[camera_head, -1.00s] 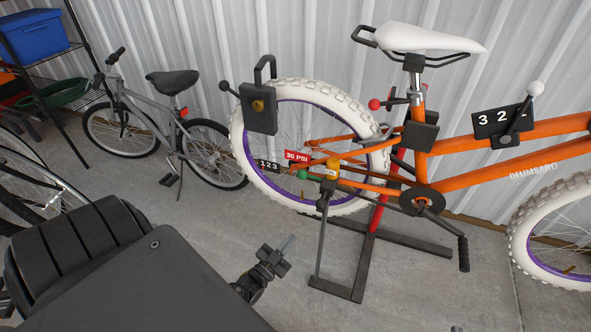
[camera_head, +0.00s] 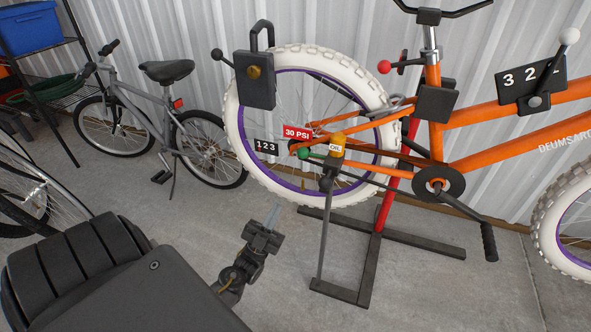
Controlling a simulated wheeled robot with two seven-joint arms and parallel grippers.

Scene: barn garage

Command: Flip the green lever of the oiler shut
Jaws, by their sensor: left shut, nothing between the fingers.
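My left gripper (camera_head: 272,214) is shut and empty. In the picture it is below and left of the green ball, clearly apart from it. My right gripper is not in view.
The orange bike (camera_head: 500,92) stands on a dark floor stand (camera_head: 345,291) with a red post. A black box (camera_head: 255,78) and a 30 PSI sign (camera_head: 298,133) sit by the wheel. A grey bike (camera_head: 150,105) stands left. Floor between is clear.

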